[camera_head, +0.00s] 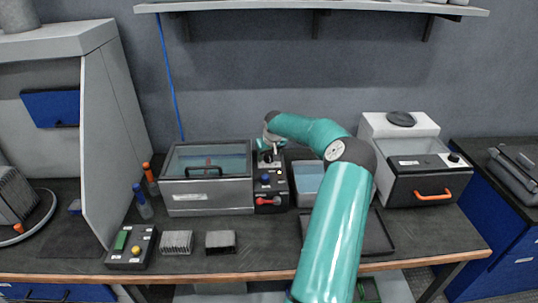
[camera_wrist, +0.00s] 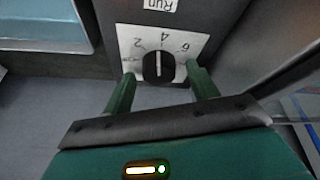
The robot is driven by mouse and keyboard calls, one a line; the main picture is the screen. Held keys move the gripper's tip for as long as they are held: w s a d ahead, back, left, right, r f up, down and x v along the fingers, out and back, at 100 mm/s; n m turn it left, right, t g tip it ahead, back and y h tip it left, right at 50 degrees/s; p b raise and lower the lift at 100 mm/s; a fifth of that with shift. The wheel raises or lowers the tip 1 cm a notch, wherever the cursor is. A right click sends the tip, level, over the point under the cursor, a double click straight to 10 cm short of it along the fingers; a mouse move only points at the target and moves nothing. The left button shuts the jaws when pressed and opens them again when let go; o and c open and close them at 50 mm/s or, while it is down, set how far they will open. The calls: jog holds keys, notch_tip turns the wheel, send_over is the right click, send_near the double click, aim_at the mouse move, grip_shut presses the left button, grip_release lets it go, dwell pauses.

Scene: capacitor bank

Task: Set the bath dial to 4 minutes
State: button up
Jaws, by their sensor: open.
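The bath dial (camera_wrist: 158,67) is a round black knob on a white scale plate (camera_wrist: 128,45) in the wrist view. A pale line on the knob runs nearly up and down in the picture, roughly toward the 4. The marks 2, 4 and 6 show around it, with a "Run" label (camera_wrist: 160,4) above. My gripper (camera_wrist: 160,79) is open, its two green fingers on either side of the dial; I cannot tell whether they touch it. In the head view my gripper (camera_head: 270,143) is above the back of the dark control panel (camera_head: 271,200), hiding most of the dial.
The lidded steel bath (camera_head: 208,197) stands left of the panel. The panel carries a blue knob (camera_head: 265,179) and a red lever (camera_head: 268,201). A white and black machine (camera_head: 405,165) with an orange handle stands right. A black tray (camera_head: 385,240) lies partly behind my arm.

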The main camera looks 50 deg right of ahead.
jog(key=c, duration=1)
jog(key=shift+w+a, duration=0.1)
jog(key=shift+a, duration=0.05)
jog(key=shift+m+h, duration=0.3)
jog(key=shift+m, duration=0.7)
jog(key=o, duration=1)
